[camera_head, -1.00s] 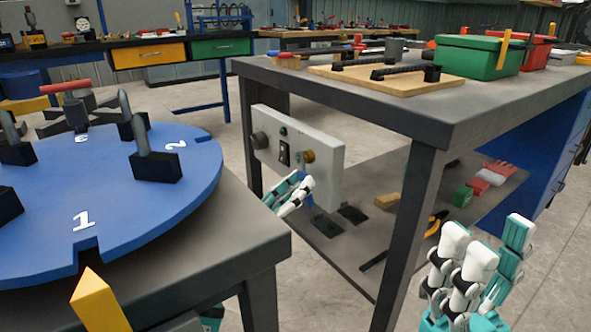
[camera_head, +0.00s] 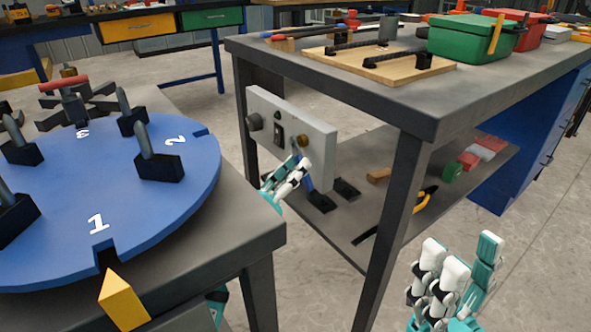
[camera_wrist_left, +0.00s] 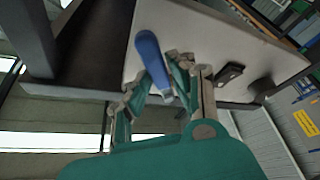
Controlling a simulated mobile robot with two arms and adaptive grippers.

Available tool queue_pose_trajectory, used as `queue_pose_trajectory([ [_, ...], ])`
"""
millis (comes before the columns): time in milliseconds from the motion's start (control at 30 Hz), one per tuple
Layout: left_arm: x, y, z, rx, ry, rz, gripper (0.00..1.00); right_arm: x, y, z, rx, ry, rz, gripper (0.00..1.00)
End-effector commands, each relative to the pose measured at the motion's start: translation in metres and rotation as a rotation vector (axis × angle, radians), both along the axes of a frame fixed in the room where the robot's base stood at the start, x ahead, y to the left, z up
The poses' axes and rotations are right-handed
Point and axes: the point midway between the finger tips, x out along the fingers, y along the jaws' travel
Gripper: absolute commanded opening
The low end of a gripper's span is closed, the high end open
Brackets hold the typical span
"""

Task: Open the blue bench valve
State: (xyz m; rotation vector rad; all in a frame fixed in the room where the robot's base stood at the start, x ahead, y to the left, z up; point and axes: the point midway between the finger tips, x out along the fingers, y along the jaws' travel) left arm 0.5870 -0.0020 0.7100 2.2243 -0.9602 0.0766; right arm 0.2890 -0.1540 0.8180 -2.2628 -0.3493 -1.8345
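The grey panel (camera_head: 312,140) hangs under the edge of the grey bench and carries knobs and a dark switch. The blue valve handle (camera_head: 309,184) shows low at the panel, partly hidden by my left gripper (camera_head: 291,175). In the left wrist view the blue handle (camera_wrist_left: 150,58) stands out in front of the pale panel (camera_wrist_left: 205,42). The left gripper's fingers (camera_wrist_left: 162,78) are apart, on both sides of the handle. Whether they touch it is not clear. My right gripper (camera_head: 457,268) is open and empty, fingers up, at the lower right.
A blue numbered turntable (camera_head: 110,215) with a yellow pointer (camera_head: 124,301) is close on the left. The bench leg (camera_head: 393,230) stands between my grippers. A lower shelf (camera_head: 365,215) holds loose items. Green (camera_head: 468,38) and red (camera_head: 518,32) boxes sit on the bench.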

Motion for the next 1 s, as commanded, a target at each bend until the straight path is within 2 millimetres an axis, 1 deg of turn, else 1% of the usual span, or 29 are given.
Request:
queue_pose_trajectory([
  [33, 0.0, 0.0, 0.0, 0.0, 0.0, 0.0, 0.31, 0.0, 0.0, 0.0, 0.0, 0.0, 0.0, 0.4],
  [100, 0.0, 0.0, 0.0, 0.0, 0.0, 0.0, 0.4, 0.0, 0.0, 0.0, 0.0, 0.0, 0.0, 0.4],
  [367, 0.0, 0.0, 0.0, 0.0, 0.0, 0.0, 0.4, 0.0, 0.0, 0.001, 0.001, -0.003, -0.001, 0.4],
  [467, -0.004, 0.004, -0.003, 0.002, 0.001, 0.001, 0.4, 0.0, 0.0, 0.001, 0.001, -0.003, -0.001, 0.4],
  [567, -0.014, 0.013, -0.008, 0.004, 0.001, 0.002, 0.4, 0.0, 0.0, 0.001, 0.001, -0.003, -0.001, 0.4],
  [833, -0.056, 0.048, -0.026, 0.006, 0.004, -0.001, 0.4, 0.0, 0.0, 0.001, 0.001, -0.002, 0.0, 0.4],
  [1000, -0.076, 0.065, -0.035, 0.005, 0.003, 0.001, 0.4, 0.0, 0.0, 0.0, 0.0, -0.001, 0.0, 0.4],
])
